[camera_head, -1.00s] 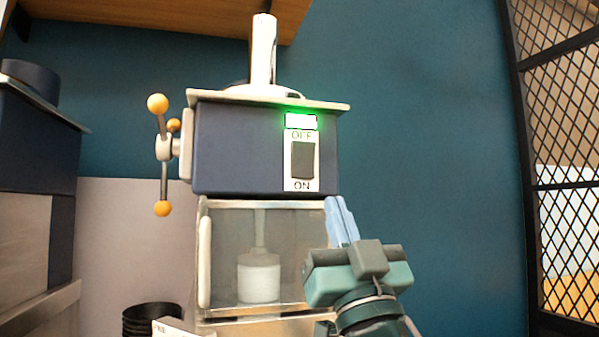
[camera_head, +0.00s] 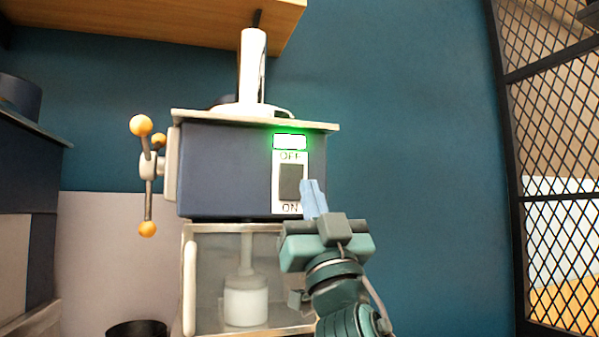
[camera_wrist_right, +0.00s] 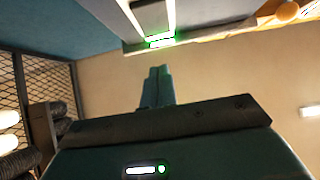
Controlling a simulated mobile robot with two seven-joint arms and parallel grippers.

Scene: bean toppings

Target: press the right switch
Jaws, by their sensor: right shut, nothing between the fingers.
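The switch (camera_head: 291,182) is a dark rocker on a white plate marked OFF above and ON below, on the front of a dark blue machine (camera_head: 225,172). A green-lit indicator (camera_head: 291,141) glows above it. In the right wrist view the green light (camera_wrist_right: 160,41) shows at the top, beside the dark switch (camera_wrist_right: 150,18). My right gripper (camera_head: 313,186) is shut and empty, its light blue fingers pointing up just right of the switch's lower part in the head view. The fingers (camera_wrist_right: 157,72) also show in the wrist view, apart from the switch there. My left gripper is not in view.
A lever with orange knobs (camera_head: 140,125) is on the machine's left side. Below is a clear-fronted chamber with a white cylinder (camera_head: 246,302). A black bowl (camera_head: 137,329) stands lower left. A black mesh partition (camera_head: 550,170) is at right. The blue wall right of the machine is clear.

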